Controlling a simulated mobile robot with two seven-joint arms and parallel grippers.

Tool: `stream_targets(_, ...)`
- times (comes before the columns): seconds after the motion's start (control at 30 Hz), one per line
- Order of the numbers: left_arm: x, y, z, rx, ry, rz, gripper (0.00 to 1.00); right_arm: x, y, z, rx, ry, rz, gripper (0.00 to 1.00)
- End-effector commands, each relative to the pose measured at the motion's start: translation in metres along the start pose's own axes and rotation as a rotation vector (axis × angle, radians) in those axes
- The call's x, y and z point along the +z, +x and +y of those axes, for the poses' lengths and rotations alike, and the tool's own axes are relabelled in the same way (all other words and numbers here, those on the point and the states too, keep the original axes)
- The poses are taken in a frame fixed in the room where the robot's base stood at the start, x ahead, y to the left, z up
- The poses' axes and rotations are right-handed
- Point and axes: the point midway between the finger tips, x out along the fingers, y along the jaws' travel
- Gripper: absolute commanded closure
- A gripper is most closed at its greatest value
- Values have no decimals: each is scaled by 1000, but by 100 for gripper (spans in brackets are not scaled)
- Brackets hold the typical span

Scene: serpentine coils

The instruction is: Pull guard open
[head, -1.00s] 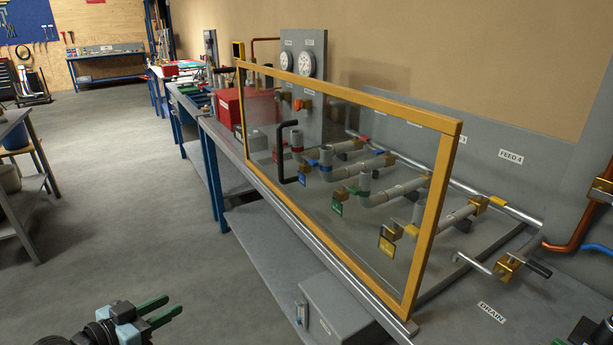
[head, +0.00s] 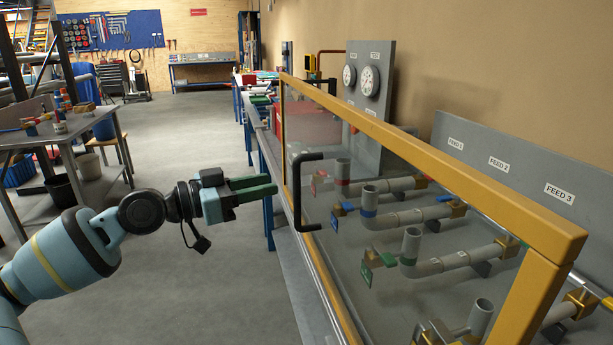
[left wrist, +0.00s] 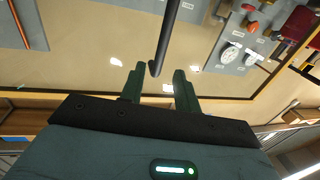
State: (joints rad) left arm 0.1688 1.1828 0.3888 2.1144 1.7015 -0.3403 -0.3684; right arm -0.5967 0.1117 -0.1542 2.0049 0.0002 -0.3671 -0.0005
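The guard is a clear panel in a yellow frame (head: 430,140), standing upright along the front of the bench, with pipes behind it. Its black C-shaped handle (head: 298,195) is on the panel's near face, towards the far end. My left gripper (head: 276,186) points right at the handle, its green fingers a short way left of it. In the left wrist view the fingers (left wrist: 159,71) are apart and empty, and the black handle (left wrist: 169,38) shows in line with the gap between them. I cannot tell exactly how far off it is. My right gripper is not in view.
Behind the panel are grey pipes (head: 410,217) with coloured tags, and two gauges (head: 369,80) stand on a grey board. A grey side table (head: 90,165) with tools stands at the left. The floor (head: 200,120) between is clear.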

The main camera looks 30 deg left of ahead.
Motion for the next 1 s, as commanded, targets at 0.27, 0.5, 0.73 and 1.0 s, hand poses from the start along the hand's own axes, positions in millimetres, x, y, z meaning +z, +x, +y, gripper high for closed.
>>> stream_targets(0.27,0,13,1,5,3,-2,68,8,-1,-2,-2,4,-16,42)
stream_targets(0.5,0,28,-1,-3,0,1,68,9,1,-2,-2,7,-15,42)
stream_targets(0.73,-1,36,-2,-5,-1,5,68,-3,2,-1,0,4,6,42)
stream_targets(1.0,-2,49,-1,-2,0,4,68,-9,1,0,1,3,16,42)
